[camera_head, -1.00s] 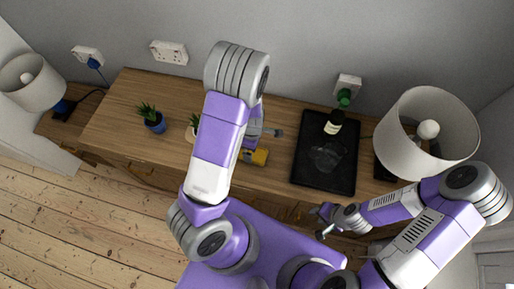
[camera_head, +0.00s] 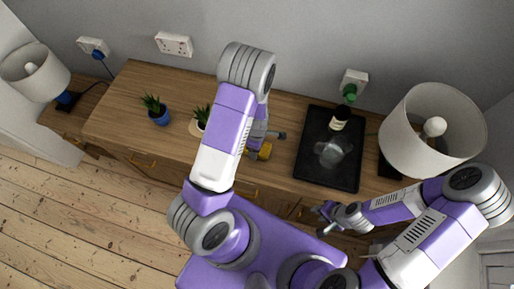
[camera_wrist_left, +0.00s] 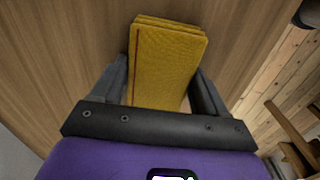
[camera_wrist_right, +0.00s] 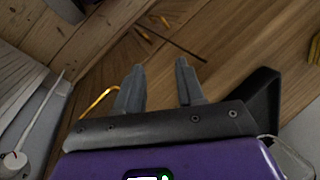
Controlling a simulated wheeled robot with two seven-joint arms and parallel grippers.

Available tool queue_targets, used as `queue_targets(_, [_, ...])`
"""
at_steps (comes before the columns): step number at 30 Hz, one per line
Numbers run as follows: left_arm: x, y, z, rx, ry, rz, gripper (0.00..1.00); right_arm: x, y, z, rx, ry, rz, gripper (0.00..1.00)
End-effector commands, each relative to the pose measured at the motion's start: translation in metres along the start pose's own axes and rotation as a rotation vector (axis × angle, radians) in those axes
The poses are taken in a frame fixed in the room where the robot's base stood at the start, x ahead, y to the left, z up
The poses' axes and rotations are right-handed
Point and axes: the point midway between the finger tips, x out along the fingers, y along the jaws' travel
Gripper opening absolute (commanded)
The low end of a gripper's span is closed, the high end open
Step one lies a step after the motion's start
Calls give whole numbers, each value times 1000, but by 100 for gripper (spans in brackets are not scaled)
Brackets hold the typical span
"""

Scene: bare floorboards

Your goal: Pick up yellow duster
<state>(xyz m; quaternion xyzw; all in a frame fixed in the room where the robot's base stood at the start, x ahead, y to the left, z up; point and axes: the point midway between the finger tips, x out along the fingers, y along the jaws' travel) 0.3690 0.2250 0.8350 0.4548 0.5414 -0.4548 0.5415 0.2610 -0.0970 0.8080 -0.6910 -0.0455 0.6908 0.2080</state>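The yellow duster (camera_head: 264,151) lies folded on the wooden cabinet top, partly hidden by my left arm in the head view. In the left wrist view the duster (camera_wrist_left: 165,62) shows as a stack of folded yellow layers. My left gripper (camera_wrist_left: 162,75) is open, with one finger on each side of the duster's near part. The gaps between fingers and cloth look very small; I cannot tell whether they touch. My right gripper (camera_head: 326,211) is open and empty in front of the cabinet's edge; its parted fingers show in the right wrist view (camera_wrist_right: 158,78).
A large lamp (camera_head: 432,128) stands at right, a small lamp (camera_head: 35,72) at left. A blue-potted plant (camera_head: 158,116) and another potted plant (camera_head: 201,117) stand left of my left arm.

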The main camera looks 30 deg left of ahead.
Motion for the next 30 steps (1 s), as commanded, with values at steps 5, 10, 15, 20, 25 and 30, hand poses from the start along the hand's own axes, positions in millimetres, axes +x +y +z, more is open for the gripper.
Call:
queue_targets(5, [0,0,0,0,0,0,44,0,0,0,0,0,0,38])
queue_targets(10, [-3,0,0,0,0,1,44,-1,0,0,0,0,0,38])
queue_targets(15, [-27,1,1,2,-1,4,44,-6,-2,0,0,0,0,38])
queue_targets(20, [-62,1,1,2,-1,5,44,-14,-5,1,0,0,0,38])
queue_targets(25, [-89,0,1,2,0,2,44,-21,-8,1,0,0,0,38])
queue_targets(30, [-100,0,0,1,0,0,44,-23,-9,1,0,0,0,38])
